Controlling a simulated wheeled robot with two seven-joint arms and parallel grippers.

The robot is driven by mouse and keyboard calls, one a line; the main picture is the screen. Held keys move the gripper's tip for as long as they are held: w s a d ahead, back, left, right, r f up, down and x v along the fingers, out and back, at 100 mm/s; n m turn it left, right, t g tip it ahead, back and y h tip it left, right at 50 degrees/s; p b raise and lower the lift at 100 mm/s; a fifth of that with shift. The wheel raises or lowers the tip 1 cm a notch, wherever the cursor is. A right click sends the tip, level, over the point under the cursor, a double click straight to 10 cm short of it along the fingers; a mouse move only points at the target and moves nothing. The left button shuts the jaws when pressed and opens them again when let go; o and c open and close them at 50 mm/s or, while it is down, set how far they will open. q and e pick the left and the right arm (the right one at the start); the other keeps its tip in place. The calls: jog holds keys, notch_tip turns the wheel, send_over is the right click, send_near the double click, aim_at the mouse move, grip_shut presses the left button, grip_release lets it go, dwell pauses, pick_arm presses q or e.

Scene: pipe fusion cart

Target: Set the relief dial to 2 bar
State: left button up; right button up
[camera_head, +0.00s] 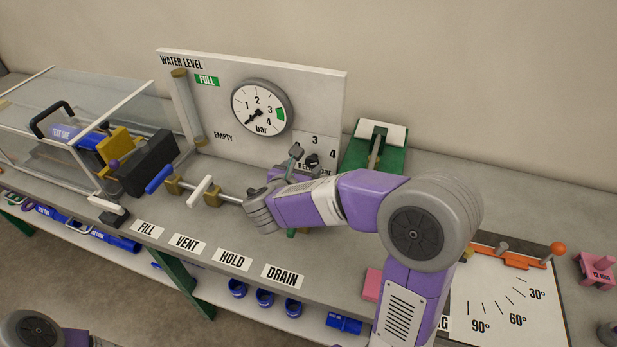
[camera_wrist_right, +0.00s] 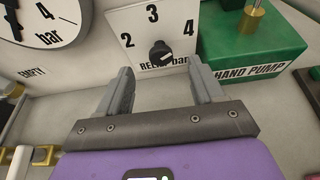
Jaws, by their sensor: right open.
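The relief dial is a black knob (camera_wrist_right: 160,52) on a white plate marked 2, 3 and 4, with "RELIEF bar" below it. It also shows in the head view (camera_head: 311,160), partly blocked by my right arm. Its pointer is too small to read surely. My right gripper (camera_wrist_right: 160,70) is open and empty, its two grey fingers aimed at the plate, one either side of the knob in the picture. No contact with the knob shows. In the head view, my right gripper (camera_head: 298,160) is partly hidden by its own wrist. My left gripper is out of view.
A round pressure gauge (camera_head: 261,108) on the white panel has its needle at the low end. A green hand pump (camera_wrist_right: 250,50) stands close right of the dial. Valves with brass fittings (camera_head: 212,198) lie left of my wrist. A clear tank (camera_head: 60,150) is further left.

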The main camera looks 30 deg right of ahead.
aim_at(311, 164)
jog(key=x, duration=0.2)
jog(key=f+b+x, duration=0.1)
jog(key=x, duration=0.2)
jog(key=b+x, duration=0.1)
jog(key=x, duration=0.2)
jog(key=shift+a+f, duration=0.2)
jog(key=shift+f, duration=0.25)
jog(key=shift+c, duration=0.5)
jog(key=c, duration=0.9)
